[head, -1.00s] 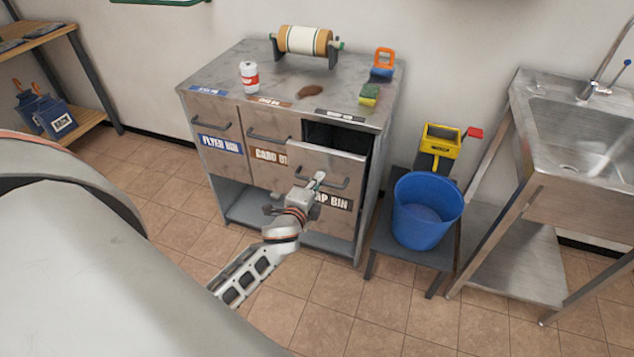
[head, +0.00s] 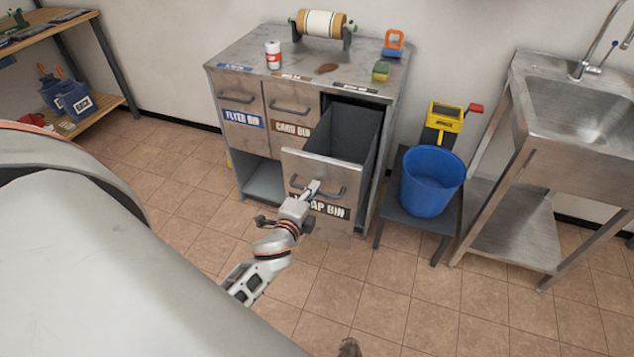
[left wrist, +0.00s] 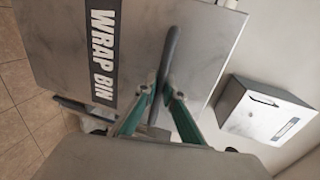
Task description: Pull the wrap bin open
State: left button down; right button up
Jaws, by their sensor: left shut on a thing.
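The wrap bin (head: 322,171) is the grey drawer at the right of the metal cabinet, pulled well out so its empty-looking inside shows. Its front carries a dark bar handle and a black label, partly hidden by my arm in the head view; the left wrist view shows the label "WRAP BIN" (left wrist: 103,52). My left gripper (head: 313,187) is at the bin's handle (head: 336,193). In the left wrist view its fingers (left wrist: 162,98) close around the handle bar (left wrist: 168,62). My right gripper is not in view.
The card bin (head: 291,110) and flyer bin (head: 240,103) are shut beside it. A blue bucket (head: 432,178) stands on a low stand to the right, near a metal sink (head: 580,110). The tiled floor in front is clear except for a brown thing at the bottom edge.

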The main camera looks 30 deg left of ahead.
pick_arm(q)
jog(key=f+v, duration=0.1)
jog(key=v, duration=0.5)
jog(key=shift+s, duration=0.3)
jog(key=shift+f, duration=0.1)
jog(key=c, duration=2.2)
grip_release()
jog(key=shift+o, duration=0.2)
jog(key=shift+d, duration=0.1)
jog(key=v, duration=0.7)
jog(key=shift+s, duration=0.25)
